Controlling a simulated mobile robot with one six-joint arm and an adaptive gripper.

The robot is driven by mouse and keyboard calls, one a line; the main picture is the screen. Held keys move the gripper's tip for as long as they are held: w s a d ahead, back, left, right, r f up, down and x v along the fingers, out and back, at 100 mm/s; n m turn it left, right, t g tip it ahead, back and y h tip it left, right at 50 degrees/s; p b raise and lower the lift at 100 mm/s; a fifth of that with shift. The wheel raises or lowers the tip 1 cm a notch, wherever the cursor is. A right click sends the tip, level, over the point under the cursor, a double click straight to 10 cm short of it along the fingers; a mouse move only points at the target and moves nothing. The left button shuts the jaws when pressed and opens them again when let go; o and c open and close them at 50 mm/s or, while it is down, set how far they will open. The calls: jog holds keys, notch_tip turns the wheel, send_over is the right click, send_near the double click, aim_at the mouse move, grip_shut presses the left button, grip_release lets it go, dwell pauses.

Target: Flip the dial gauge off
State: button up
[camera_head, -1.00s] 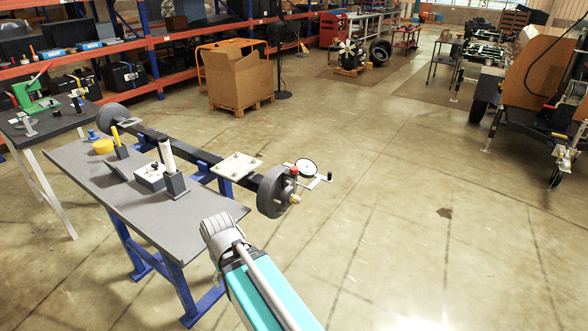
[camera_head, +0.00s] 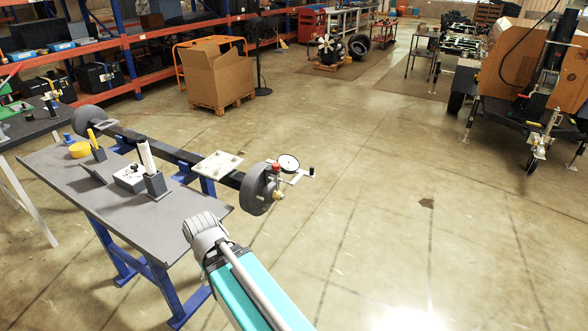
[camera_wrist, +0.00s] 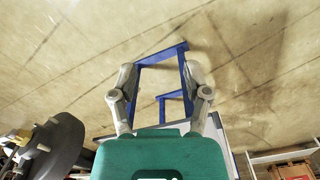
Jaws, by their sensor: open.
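The dial gauge (camera_head: 289,163) is a small round white face with a dark rim. It sits at the right end of a long dark axle beam, next to a red-topped post (camera_head: 276,168) and a small crank arm with a black knob (camera_head: 311,171). A grey wheel hub (camera_head: 258,190) is just left of it. My gripper (camera_wrist: 158,70) is open and empty in the wrist view, above the floor and a blue stand frame. The hub (camera_wrist: 62,145) shows at the wrist view's lower left; I cannot make out the gauge face there. In the head view my arm ends below the hub, apart from it.
A grey table (camera_head: 120,215) on blue legs stands along the beam, with a yellow bowl (camera_head: 80,149), a small box (camera_head: 130,179) and a white cylinder on a dark block (camera_head: 155,184). Cardboard box (camera_head: 215,80) behind. The floor right of the gauge is clear.

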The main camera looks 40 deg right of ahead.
jog(key=shift+w+d+f, duration=0.2)
jog(key=shift+w+d, duration=0.05)
jog(key=shift+d, duration=0.1)
jog(key=shift+c, duration=1.1)
jog(key=w+d+h+b, duration=0.1)
jog(key=d, duration=0.1)
jog(key=w+d+f+t+b, duration=0.1)
jog(key=d, duration=0.2)
jog(key=w+d+f+t+h+b, duration=0.1)
jog(key=d, duration=0.1)
jog(key=shift+w+d+f+m+h, duration=0.1)
jog(key=shift+w+d+m+h, duration=0.2)
jog(key=shift+w+m, duration=0.1)
grip_shut()
jog(key=w+d+n+t+h+b, duration=0.2)
jog(key=d+n+t+h+b, duration=0.1)
jog(key=d, duration=0.9)
jog(key=w+d+n+t+h+b, duration=0.2)
jog(key=d+b, duration=0.6)
jog(key=d, duration=0.4)
jog(key=w+d+n+t+h+b, duration=0.3)
jog(key=d+n+t+h+b, duration=0.1)
jog(key=d, duration=0.8)
jog(key=shift+d+r+n+t+b, duration=0.4)
jog(key=shift+n+t+b, duration=0.6)
jog(key=shift+t, duration=0.4)
jog(key=shift+w, duration=0.1)
